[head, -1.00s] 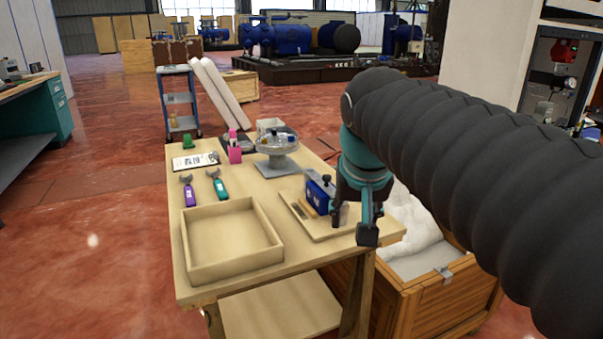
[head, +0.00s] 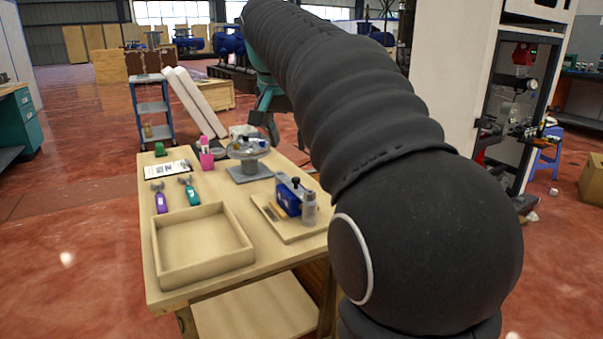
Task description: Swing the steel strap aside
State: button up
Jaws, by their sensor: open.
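I cannot make out a steel strap with certainty in the head view. A blue block with dark and metallic fittings (head: 289,197) stands on a shallow wooden tray (head: 273,227) on the table's right side, and a small grey cylinder (head: 309,209) stands beside it. My gripper (head: 265,118) is open, its teal and dark parts showing near the table's far right corner, above and right of a round grey stand (head: 249,152). It holds nothing that I can see. My dark arm crosses the view and hides part of the gripper and the area right of the table.
The wooden table (head: 225,297) also carries an empty open box (head: 203,258), a purple-handled tool (head: 160,199), a teal-handled tool (head: 191,191), a clipboard (head: 167,170) and a pink holder (head: 206,157). A blue trolley (head: 151,107) and white leaning panels (head: 197,102) stand behind.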

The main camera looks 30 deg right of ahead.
aim_at(296, 178)
jog(key=b+x, duration=0.1)
jog(key=x, duration=0.9)
jog(key=shift+w+d+f, duration=0.1)
jog(key=shift+f, duration=0.2)
